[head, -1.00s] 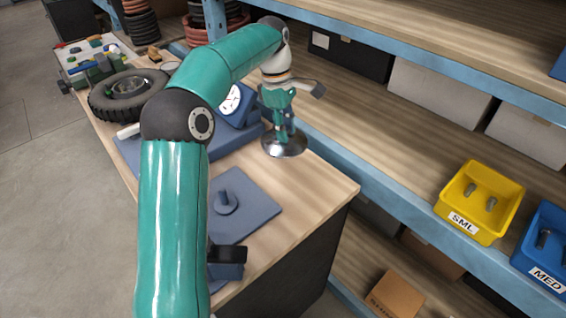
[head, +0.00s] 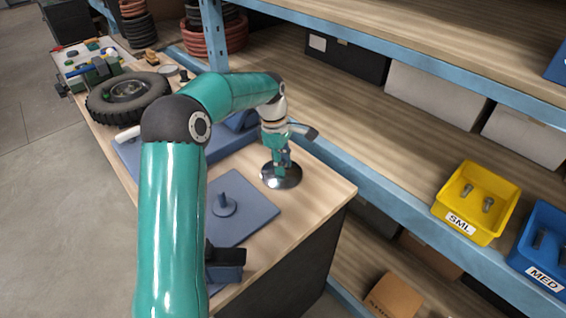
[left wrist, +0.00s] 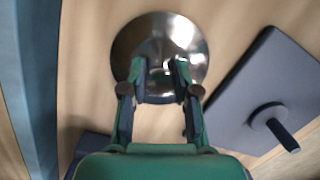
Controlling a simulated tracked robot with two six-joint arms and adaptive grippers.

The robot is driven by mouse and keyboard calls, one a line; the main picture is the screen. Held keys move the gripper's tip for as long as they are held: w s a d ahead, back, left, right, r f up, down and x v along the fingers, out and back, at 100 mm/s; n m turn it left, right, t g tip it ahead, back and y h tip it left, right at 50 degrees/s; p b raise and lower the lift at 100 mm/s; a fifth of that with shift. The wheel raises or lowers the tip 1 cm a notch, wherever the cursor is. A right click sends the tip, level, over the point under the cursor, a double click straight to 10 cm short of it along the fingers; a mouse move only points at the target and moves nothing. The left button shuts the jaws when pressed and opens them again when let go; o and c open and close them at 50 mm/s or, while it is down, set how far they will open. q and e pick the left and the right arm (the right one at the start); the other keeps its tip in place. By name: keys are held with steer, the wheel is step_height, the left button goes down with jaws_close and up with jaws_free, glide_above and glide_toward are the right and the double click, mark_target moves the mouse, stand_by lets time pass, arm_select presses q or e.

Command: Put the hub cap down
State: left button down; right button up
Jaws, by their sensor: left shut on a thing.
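The hub cap (head: 283,180) is a shiny round metal disc at the right part of the workbench top (head: 316,194). My left gripper (head: 279,163) is above it, shut on it, with the fingers pointing down. The left wrist view shows the disc (left wrist: 160,32) face-on beyond my left gripper (left wrist: 160,92), whose fingertips meet its near part. The disc looks roughly level and at or just above the wood; I cannot tell whether it touches. My right gripper is not in view.
A blue-grey plate with a peg (head: 225,206) lies left of the hub cap. A tyre (head: 128,97) lies further back. Shelving with a yellow bin (head: 478,202) and a blue bin (head: 540,240) stands to the right. Bare wood surrounds the hub cap on its near side.

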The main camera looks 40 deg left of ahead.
arm_select(q)
steer(key=c, duration=0.9)
jaws_free()
steer(key=shift+o, duration=0.2)
